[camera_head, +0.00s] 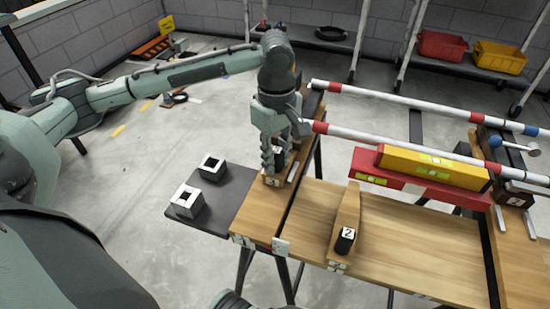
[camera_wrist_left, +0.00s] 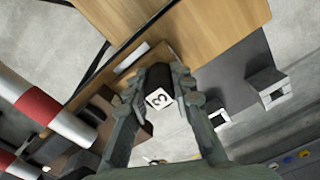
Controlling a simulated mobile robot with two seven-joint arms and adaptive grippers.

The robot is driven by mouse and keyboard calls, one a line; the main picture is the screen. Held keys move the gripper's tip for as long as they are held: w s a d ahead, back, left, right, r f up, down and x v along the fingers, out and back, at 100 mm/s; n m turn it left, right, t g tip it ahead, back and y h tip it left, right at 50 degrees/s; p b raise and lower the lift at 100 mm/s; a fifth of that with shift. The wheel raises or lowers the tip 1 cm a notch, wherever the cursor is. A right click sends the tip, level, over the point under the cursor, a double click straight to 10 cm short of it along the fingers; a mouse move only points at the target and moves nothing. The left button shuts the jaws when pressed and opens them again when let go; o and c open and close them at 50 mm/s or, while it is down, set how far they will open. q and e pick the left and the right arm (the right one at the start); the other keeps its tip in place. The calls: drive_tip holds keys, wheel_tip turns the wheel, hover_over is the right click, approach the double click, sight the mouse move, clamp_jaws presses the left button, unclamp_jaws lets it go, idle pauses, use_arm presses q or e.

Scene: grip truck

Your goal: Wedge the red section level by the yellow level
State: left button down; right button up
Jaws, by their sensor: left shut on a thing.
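The yellow level (camera_head: 430,167) lies along the top of the red section (camera_head: 410,189) at the right of the bench in the head view. Both have green-yellow vials. Their exact tilt is hard to judge. My left gripper (camera_head: 276,160) is over the bench's left end, to the left of the red section and apart from it. In the left wrist view my left gripper (camera_wrist_left: 160,85) is shut on a dark wedge (camera_wrist_left: 158,80) with a white "3" label on its end. A wooden wedge with a black end marked "2" (camera_head: 345,225) lies on the bench. My right gripper is not in view.
Two red-and-white poles (camera_head: 420,100) run behind the bench (camera_head: 400,250). Two hollow blocks (camera_head: 187,199) stand on a dark side shelf (camera_head: 228,197) at left. A blue-knobbed clamp (camera_head: 497,142) is at the right end. Bare wood lies around the "2" wedge.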

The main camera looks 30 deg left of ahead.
use_arm(q)
drive_tip(key=shift+w+a+r, duration=0.1)
drive_tip(key=shift+w, duration=0.25)
drive_tip(key=shift+w+a, duration=0.1)
drive_tip(key=shift+w, duration=0.3)
drive_tip(key=shift+w+a, duration=0.2)
drive_tip(key=shift+w, duration=0.9)
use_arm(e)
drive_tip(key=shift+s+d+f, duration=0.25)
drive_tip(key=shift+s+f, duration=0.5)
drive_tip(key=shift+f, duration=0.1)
use_arm(q)
drive_tip(key=shift+w, duration=0.1)
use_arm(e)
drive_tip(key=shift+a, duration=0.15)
use_arm(q)
drive_tip(key=c, duration=1.4)
unclamp_jaws()
drive_tip(key=shift+a, duration=0.1)
drive_tip(key=shift+o, duration=0.9)
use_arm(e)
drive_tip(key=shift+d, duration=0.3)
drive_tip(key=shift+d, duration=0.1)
